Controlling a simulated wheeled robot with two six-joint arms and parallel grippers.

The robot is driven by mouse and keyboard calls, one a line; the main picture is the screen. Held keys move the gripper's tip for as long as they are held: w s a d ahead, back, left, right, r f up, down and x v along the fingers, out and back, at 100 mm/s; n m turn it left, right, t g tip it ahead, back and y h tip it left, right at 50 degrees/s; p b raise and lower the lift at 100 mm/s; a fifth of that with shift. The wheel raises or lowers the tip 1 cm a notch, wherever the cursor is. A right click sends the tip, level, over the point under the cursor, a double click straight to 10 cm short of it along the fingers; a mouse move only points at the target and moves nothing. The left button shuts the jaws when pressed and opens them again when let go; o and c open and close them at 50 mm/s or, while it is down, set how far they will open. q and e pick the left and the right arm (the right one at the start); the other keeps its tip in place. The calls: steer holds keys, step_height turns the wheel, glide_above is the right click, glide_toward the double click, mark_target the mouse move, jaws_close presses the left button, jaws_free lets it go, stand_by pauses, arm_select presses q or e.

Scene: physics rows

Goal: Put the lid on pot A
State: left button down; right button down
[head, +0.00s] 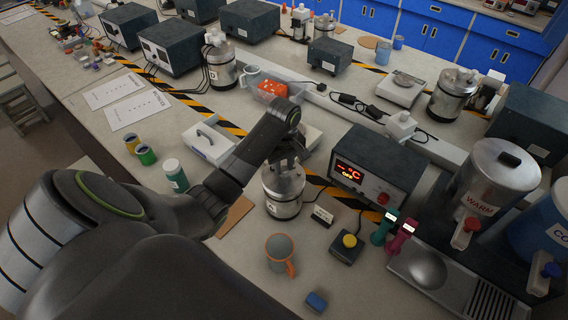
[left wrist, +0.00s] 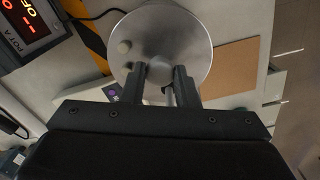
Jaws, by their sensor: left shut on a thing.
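Pot A (head: 283,202) is a steel pot on the bench, left of a dark control box (head: 385,160) with a lit red display. The box's edge with a "POT A" label shows in the left wrist view (left wrist: 22,30). My left gripper (head: 288,158) is directly above the pot. In the left wrist view my left gripper (left wrist: 160,88) has its fingers shut on the round knob of the steel lid (left wrist: 168,28). The lid is over the pot and hides its mouth. I cannot tell whether it rests on the rim or hovers slightly above. My right gripper is not in view.
A grey mug (head: 280,247), a yellow-button box (head: 347,246) and a small blue block (head: 316,301) are in front of the pot. A WARM tank (head: 492,185) stands right.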

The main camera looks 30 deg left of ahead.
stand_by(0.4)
arm_select(q)
steer(key=c, duration=1)
jaws_free()
steer(key=shift+c, duration=0.2)
